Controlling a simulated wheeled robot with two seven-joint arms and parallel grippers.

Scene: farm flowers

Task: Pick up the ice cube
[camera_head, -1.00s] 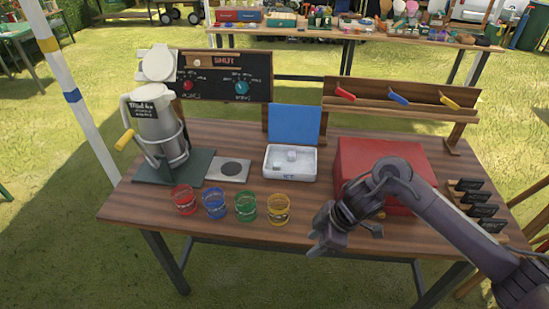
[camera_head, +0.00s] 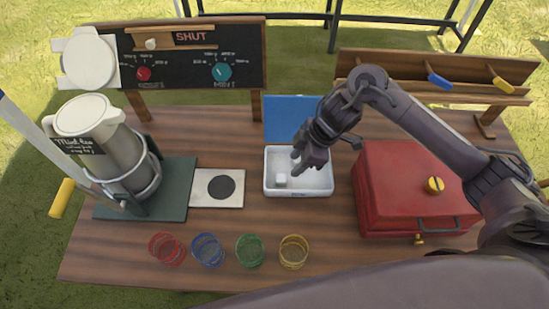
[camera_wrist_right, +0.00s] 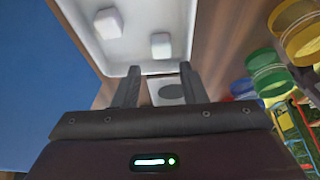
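A small whitish ice cube (camera_head: 281,181) lies in the white ice tray (camera_head: 299,194), which has a raised blue lid (camera_head: 291,112). My right gripper (camera_head: 295,164) is over the tray, just above and right of that cube. In the right wrist view, two pale cubes lie in the tray: one (camera_wrist_right: 160,45) ahead of the gap between my fingers and another (camera_wrist_right: 107,22) further left. The right gripper's fingers (camera_wrist_right: 160,78) are apart with nothing between them. Part of the tray is hidden behind the gripper in the head view. My left gripper is not in view.
A red box (camera_head: 400,185) stands right of the tray. A white plate with a dark disc (camera_head: 219,187) and a metal jug (camera_head: 112,150) stand left. Red (camera_head: 167,249), blue (camera_head: 208,250), green (camera_head: 250,251) and yellow (camera_head: 293,252) glasses stand in front.

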